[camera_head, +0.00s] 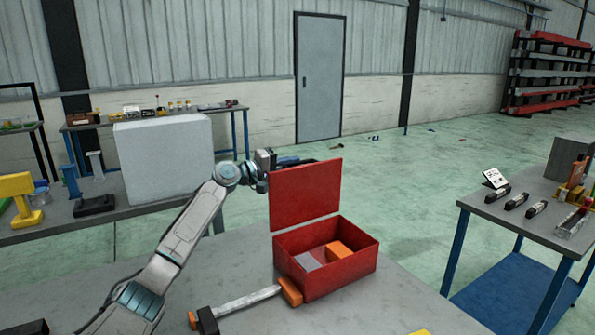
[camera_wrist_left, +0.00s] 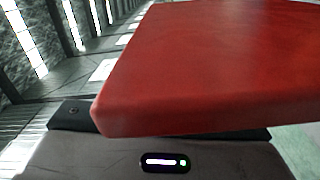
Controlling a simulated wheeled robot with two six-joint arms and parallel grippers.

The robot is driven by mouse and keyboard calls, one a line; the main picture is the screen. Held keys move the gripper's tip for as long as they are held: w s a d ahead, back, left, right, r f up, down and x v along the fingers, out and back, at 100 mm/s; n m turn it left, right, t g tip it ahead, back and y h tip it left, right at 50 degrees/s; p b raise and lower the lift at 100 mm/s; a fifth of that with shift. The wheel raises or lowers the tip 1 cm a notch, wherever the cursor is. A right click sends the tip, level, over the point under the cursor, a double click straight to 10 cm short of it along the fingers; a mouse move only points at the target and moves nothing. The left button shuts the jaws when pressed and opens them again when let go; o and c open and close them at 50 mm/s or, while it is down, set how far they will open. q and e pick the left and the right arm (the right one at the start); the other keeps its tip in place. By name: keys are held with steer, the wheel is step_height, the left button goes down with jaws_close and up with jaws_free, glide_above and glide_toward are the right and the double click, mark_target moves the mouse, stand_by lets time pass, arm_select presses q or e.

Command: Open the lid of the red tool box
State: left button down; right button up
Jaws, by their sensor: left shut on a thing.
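The red tool box (camera_head: 347,268) stands on the near grey table. Its lid (camera_head: 305,195) is raised and stands roughly upright above the box's back left side, so the inside shows. A grey block (camera_head: 308,261) and an orange block (camera_head: 338,250) lie inside. My left gripper (camera_head: 290,161) is at the lid's top edge, partly behind it, and is shut on the lid. Its fingertips are hidden. In the left wrist view the red lid (camera_wrist_left: 210,70) fills much of the picture, close to the camera. My right gripper is not in view.
A hammer-like tool with orange ends (camera_head: 245,302) lies in front of the box. A large pale block (camera_head: 163,158) stands on a table at the back left. A blue-legged table (camera_head: 520,225) with small items stands to the right.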

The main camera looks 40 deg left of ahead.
arm_select(q)
steer(key=shift+w+a+f+n+b, duration=0.1)
steer(key=shift+w+a+f+n, duration=0.15)
steer(key=shift+a+n, duration=0.15)
steer(key=shift+w+a+f+n+b, duration=0.1)
steer(key=shift+a+f+n, duration=0.15)
steer(key=shift+a, duration=0.25)
steer(key=shift+w+a+f+n+b, duration=0.1)
steer(key=shift+w+a+f+n, duration=0.1)
steer(key=shift+a+n, duration=0.2)
steer(key=c, duration=1.5)
jaws_free()
steer(key=shift+o, duration=0.2)
steer(key=shift+a+f, duration=0.1)
steer(key=shift+a, duration=0.05)
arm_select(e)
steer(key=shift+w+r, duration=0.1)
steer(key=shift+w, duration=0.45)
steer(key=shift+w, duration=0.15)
